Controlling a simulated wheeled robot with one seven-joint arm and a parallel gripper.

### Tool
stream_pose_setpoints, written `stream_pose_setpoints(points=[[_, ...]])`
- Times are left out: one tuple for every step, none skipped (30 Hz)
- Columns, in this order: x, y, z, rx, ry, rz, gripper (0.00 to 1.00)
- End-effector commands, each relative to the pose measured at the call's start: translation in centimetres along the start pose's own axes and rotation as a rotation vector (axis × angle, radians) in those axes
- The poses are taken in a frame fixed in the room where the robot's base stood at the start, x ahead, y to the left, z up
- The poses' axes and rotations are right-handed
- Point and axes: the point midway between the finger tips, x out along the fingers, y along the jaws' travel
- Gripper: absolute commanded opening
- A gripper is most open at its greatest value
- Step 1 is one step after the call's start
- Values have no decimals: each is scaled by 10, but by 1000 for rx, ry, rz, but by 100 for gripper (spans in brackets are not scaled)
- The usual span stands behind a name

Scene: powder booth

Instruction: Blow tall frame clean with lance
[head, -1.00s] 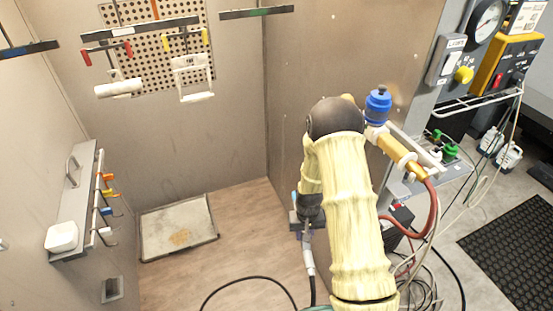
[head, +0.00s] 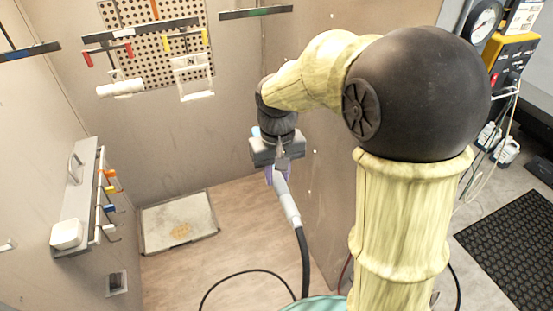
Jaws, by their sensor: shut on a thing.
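A pale upright frame (head: 193,81) hangs from a yellow-ended hook on the rail at the back wall, in front of a perforated panel. My gripper (head: 279,167) is near the middle of the view, to the right of the frame and lower in the picture, apart from it. It is shut on the grey lance (head: 287,205), whose black hose runs down to the bottom edge. The lance's nozzle end is hidden behind the gripper or too small to tell.
A white cylinder (head: 121,88) hangs beside the frame from a red-ended hook. A shelf with coloured hooks (head: 78,200) juts from the left wall. A shallow tray (head: 147,245) lies on the floor. The booth's right wall (head: 325,190) is close to my arm.

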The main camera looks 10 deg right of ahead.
Motion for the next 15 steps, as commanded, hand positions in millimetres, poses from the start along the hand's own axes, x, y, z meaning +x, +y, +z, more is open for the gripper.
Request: stream_pose_setpoints(points=[[-24, -6, 10, -16, 10, 0, 14], [-35, -9, 16, -23, 10, 0, 14], [-49, -13, 25, -33, 10, 1, 14], [-59, -16, 32, -40, 9, 1, 14], [-68, -18, 39, -47, 10, 2, 14], [-79, -20, 47, -54, 9, 2, 14], [-86, -22, 53, -59, 8, 3, 14], [-92, -23, 58, -64, 6, 3, 14], [-98, -24, 64, -69, 6, 3, 14], [-102, -25, 67, -71, 4, 4, 14], [-104, -26, 70, -73, 4, 4, 14], [-106, -26, 72, -75, 2, 4, 14], [-107, -26, 73, -76, 1, 4, 14], [-108, -26, 74, -76, 0, 4, 14], [-108, -26, 74, -76, -1, 4, 14]])
